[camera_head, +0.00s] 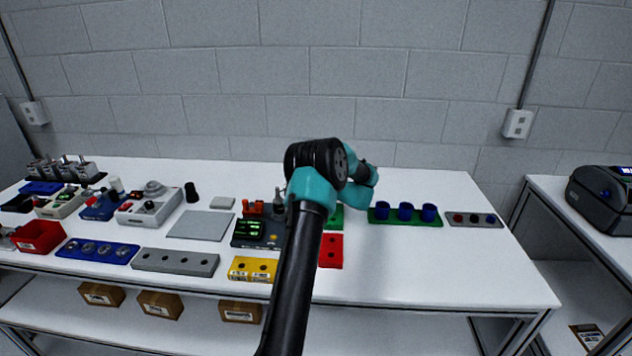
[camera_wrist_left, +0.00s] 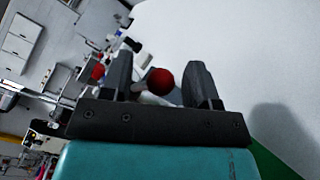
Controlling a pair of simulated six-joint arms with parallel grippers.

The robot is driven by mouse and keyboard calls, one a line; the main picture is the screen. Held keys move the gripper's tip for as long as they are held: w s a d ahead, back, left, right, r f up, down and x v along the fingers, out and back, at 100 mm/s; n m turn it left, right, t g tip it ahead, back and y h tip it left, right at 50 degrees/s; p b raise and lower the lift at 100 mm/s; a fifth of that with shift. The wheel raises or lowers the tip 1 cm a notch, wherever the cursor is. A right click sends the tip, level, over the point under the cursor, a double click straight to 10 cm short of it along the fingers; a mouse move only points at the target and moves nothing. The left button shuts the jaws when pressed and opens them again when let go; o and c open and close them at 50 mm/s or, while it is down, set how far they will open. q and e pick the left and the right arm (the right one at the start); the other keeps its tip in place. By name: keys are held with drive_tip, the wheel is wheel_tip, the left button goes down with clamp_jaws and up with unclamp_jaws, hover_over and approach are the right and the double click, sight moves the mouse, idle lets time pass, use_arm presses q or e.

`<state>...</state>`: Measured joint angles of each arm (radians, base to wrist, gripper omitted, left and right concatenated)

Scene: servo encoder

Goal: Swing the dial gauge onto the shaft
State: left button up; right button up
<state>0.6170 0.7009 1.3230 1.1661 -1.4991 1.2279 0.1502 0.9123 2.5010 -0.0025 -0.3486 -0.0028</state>
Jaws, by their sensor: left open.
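My left gripper (camera_wrist_left: 160,66) is open in the left wrist view, with its two dark fingers apart. A round red knob (camera_wrist_left: 160,81) shows between the fingers, nearer the right one; I cannot tell its distance, and no grip on it shows. In the head view a black and teal arm rises through the middle and its fingers are not clearly seen. A grey unit with a round top part (camera_head: 150,207) stands on the table at the left. I cannot tell for sure which thing is the dial gauge or the shaft. My right gripper is not in view.
A dark box with green displays (camera_head: 258,229) stands left of the arm. A yellow block (camera_head: 252,269) and a red block (camera_head: 331,250) lie near the front. A green board with blue cups (camera_head: 405,213) is at the right. The table's front right is clear.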

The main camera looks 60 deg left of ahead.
use_arm(q)
drive_tip(key=v, duration=1.7)
drive_tip(key=shift+d, duration=0.15)
